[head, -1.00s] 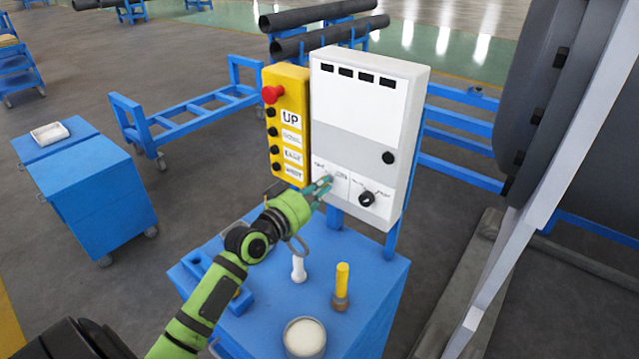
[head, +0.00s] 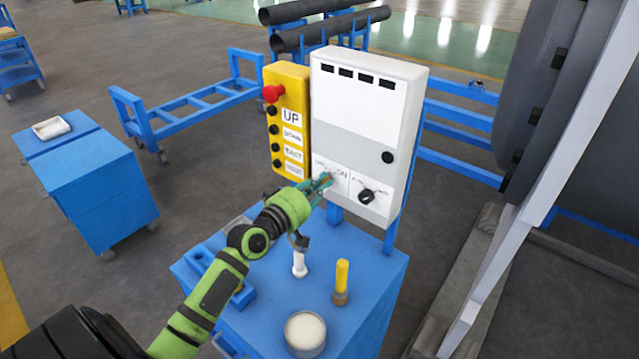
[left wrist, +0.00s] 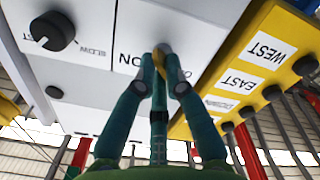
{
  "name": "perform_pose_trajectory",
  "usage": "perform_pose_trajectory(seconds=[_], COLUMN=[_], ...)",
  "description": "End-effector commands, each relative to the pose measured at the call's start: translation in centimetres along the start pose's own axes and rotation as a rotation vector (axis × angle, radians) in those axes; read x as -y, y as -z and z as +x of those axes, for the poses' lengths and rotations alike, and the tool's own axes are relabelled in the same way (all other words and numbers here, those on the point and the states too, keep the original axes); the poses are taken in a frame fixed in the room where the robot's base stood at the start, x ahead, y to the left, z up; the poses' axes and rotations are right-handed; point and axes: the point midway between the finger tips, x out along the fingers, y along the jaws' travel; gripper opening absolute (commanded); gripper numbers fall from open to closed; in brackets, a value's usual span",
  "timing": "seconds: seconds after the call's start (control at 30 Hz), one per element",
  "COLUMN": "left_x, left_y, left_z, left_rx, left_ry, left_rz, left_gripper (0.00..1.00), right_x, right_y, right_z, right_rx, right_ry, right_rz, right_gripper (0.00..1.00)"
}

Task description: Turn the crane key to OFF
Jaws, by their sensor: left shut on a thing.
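The white control box (head: 365,120) stands upright on the blue cart, with ON and partly hidden OFF lettering low on its left half. My left gripper (head: 325,182) reaches that lettering from the lower left, its green fingers against the panel. In the left wrist view the fingers (left wrist: 160,78) are closed around the small yellowish crane key (left wrist: 160,62) in its grey lock. The ON label (left wrist: 130,63) shows beside the key; the other label is mostly covered by a finger. The fingers hide most of the key, so its exact angle is unclear. My right gripper is not in view.
A black speed knob (head: 367,197) sits right of the key. A yellow button pendant (head: 287,125) with a red button adjoins the box. The blue cart (head: 378,280) carries a white cylinder (head: 299,264), a yellow-handled tool (head: 342,280) and a round tub (head: 305,333).

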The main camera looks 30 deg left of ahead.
Motion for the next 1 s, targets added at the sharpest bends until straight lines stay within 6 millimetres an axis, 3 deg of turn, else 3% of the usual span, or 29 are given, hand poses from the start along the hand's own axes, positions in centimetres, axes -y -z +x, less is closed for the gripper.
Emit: perform_pose_trajectory(seconds=[0.33, 0.4, 0.43, 0.77, 1.0], left_x=[0.0, 0.0, 0.0, 0.0, 0.1], left_y=[0.0, 0.0, 0.0, 0.0, -0.1], left_z=[0.0, 0.0, 0.0, -0.1, -2.7], left_rx=[0.0, 0.0, 0.0, 0.0, 0.001], left_ry=[0.001, 0.001, 0.001, 0.001, 0.002], left_rz=[-0.003, -0.003, -0.003, -0.002, 0.0], left_gripper=[0.0, 0.32, 0.36, 0.36, 0.36], right_x=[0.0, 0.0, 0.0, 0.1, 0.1], right_y=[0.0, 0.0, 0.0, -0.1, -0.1], right_z=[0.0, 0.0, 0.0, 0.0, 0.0], right_rx=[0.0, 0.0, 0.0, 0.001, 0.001], right_ry=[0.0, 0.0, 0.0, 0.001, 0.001], right_rz=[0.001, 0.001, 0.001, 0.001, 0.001], right_gripper=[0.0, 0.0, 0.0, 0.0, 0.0])
